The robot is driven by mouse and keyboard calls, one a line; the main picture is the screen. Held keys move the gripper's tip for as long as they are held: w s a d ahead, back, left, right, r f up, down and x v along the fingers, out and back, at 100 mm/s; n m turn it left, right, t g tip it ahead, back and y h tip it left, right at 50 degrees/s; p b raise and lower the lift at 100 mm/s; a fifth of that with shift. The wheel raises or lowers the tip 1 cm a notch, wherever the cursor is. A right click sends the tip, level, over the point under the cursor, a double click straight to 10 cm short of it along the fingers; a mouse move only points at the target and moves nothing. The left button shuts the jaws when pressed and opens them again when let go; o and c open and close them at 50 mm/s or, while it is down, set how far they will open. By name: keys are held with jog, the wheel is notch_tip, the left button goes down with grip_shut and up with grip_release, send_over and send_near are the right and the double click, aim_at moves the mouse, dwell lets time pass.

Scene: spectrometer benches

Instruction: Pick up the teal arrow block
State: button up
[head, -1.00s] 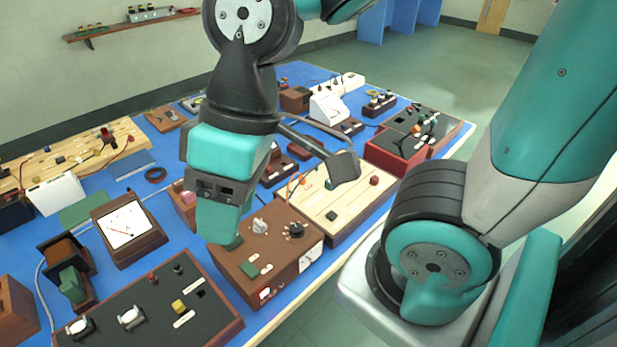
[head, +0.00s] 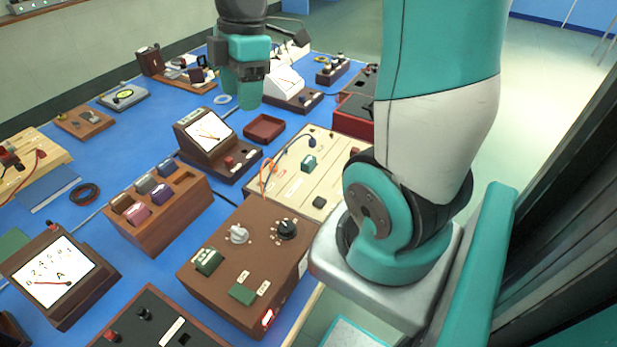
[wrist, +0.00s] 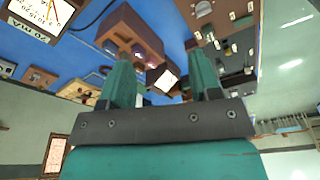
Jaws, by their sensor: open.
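No block can be made out clearly as an arrow. A small teal-green block (head: 309,163) sits on the cream panel (head: 292,192); its shape is too small to be sure. A dark green block (head: 208,260) and a flat green piece (head: 242,293) are on the brown box with knobs (head: 225,312). My gripper (head: 242,100) is at the back of the bench, above the blue top, left of the white-faced meter (head: 284,84) and apart from these green pieces. In the wrist view, the two teal fingers (wrist: 163,78) stand apart with nothing held between them.
A wooden rack (head: 172,222) holding pink, purple, grey and brown blocks stands mid-bench. A meter (head: 207,130) and a red-brown tray (head: 264,128) are behind it. Another meter (head: 62,275) stands at front left.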

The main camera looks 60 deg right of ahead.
jog(key=s+d+f+n+b, duration=0.15)
jog(key=d+f, duration=0.25)
jog(key=d, duration=0.4)
jog(key=s+d+f+n+b, duration=0.1)
jog(key=d+f+n+b, duration=0.2)
jog(key=d, duration=0.6)
jog(key=p, duration=0.1)
send_over(309, 159)
jog(key=shift+g+h, duration=0.3)
jog(key=shift+g, duration=0.1)
jog(key=f, duration=1.1)
jog(key=shift+w+d+f, duration=0.15)
jog(key=shift+w+d, duration=0.15)
jog(key=f, duration=0.6)
jog(key=shift+s+a+f+p, duration=0.2)
jog(key=shift+s+a+p, duration=0.1)
jog(key=shift+a+p, duration=0.1)
grip_shut()
jog(key=shift+r, duration=0.15)
notch_tip(309, 159, up, 23)
jog(key=p, duration=0.3)
